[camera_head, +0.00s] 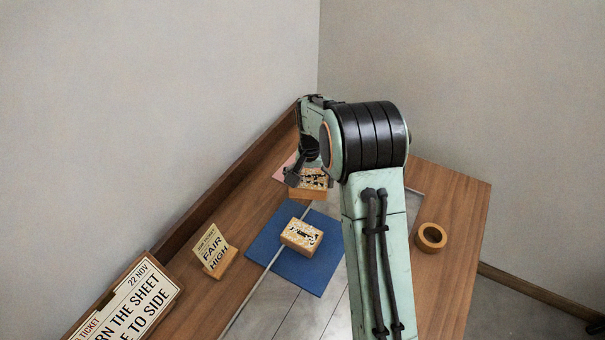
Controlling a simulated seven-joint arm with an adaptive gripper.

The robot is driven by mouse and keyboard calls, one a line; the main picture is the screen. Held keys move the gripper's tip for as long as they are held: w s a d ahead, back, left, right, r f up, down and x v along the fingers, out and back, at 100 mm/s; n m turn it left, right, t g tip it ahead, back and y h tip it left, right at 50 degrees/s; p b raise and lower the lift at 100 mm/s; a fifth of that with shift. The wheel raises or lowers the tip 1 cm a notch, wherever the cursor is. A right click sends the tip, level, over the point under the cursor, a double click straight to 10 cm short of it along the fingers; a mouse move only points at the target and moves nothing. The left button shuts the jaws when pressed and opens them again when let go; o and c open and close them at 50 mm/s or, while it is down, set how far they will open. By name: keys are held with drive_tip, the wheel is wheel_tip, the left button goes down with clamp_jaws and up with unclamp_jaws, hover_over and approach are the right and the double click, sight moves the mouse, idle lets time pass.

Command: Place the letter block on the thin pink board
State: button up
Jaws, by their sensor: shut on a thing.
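A wooden letter block (309,194) with a black-and-white lettered top is at my gripper (294,180), which is shut on it. The thin pink board (282,171) shows as a small pink patch to the left of and behind this block; my arm and the block hide the rest. I cannot tell whether the block touches the board or is held just above it. A second, similar letter block (301,239) lies on a blue board (312,277), nearer and clear of my gripper.
A small sign on a wooden stand (215,252) and a large framed sign (128,303) stand on the left of the wooden table (462,212). A tan ring (431,237) lies on the right. My arm hides part of the middle.

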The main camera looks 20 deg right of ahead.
drive_tip(key=w+f, duration=0.2)
drive_tip(key=w, duration=0.1)
drive_tip(key=w+d+f, duration=0.1)
drive_tip(key=w+f, duration=0.2)
drive_tip(key=w, duration=0.1)
drive_tip(key=w+f, duration=0.3)
drive_tip(key=shift+w+d+f, duration=0.15)
drive_tip(key=shift+w+f, duration=0.1)
drive_tip(key=shift+w, duration=0.15)
drive_tip(key=shift+w+f, duration=0.1)
drive_tip(key=shift+f, duration=1.5)
drive_tip(key=shift+f, duration=0.1)
drive_tip(key=o, duration=0.9)
